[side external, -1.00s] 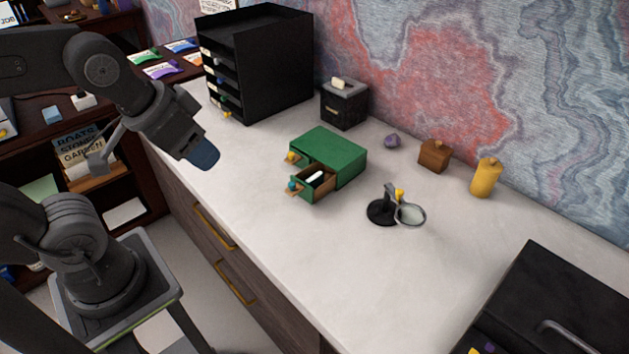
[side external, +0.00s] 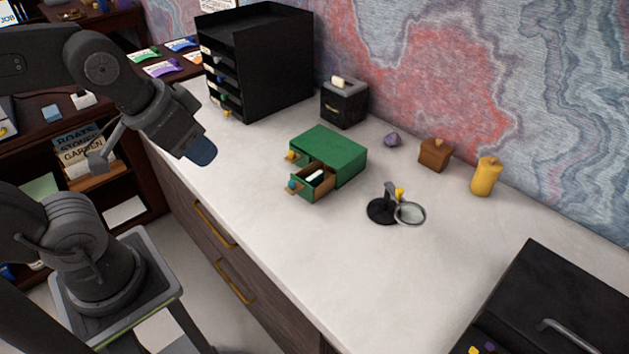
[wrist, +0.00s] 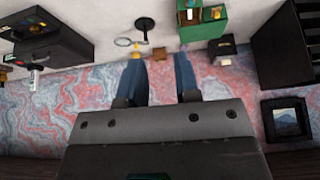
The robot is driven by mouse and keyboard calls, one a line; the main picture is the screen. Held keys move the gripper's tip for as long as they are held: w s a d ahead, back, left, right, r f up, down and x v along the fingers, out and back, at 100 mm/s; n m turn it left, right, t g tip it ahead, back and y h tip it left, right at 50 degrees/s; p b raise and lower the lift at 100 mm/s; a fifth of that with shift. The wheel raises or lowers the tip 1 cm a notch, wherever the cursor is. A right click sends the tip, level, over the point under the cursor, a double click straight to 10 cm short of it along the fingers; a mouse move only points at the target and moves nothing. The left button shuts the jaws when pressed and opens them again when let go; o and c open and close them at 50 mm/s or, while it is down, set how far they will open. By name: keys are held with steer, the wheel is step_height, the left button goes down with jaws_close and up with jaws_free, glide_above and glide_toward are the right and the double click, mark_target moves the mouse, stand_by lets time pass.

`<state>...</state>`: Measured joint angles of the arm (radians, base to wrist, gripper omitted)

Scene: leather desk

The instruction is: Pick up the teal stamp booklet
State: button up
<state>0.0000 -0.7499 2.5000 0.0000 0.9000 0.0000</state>
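I cannot make out a teal stamp booklet for certain in either view. A small green cabinet (side external: 335,147) stands on the pale counter, with its blue-knobbed drawer (side external: 312,186) pulled open. A pale item (side external: 316,176) shows inside that drawer; I cannot tell what it is. The cabinet also shows upside down at the top of the wrist view (wrist: 205,28). My gripper (side external: 203,152) is in the air left of the cabinet, apart from it. In the wrist view its two blue fingers (wrist: 162,75) are spread with nothing held between them.
A black tray tower (side external: 280,65) and a black box (side external: 344,103) stand behind the cabinet. A magnifier on a stand (side external: 382,208), a wooden box (side external: 434,155) and a yellow canister (side external: 486,177) are to the right. Coloured packets (side external: 161,69) lie on the dark desk at far left. The front counter is clear.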

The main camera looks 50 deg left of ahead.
steer(key=w+a+g, duration=0.1)
steer(key=w+a, duration=0.1)
steer(key=w, duration=1)
steer(key=g, duration=0.3)
glide_above(314, 175)
steer(key=s, duration=0.2)
step_height(314, 175, down, 16)
steer(key=f, duration=0.1)
steer(key=shift+n, duration=0.3)
steer(key=f, duration=0.5)
steer(key=w+f, duration=0.1)
steer(key=f, duration=0.2)
steer(key=shift+w, duration=0.1)
steer(key=shift+w+f, duration=0.25)
steer(key=shift+f, duration=1.25)
steer(key=shift+w+f, duration=0.2)
steer(key=shift+f, duration=1.3)
jaws_close()
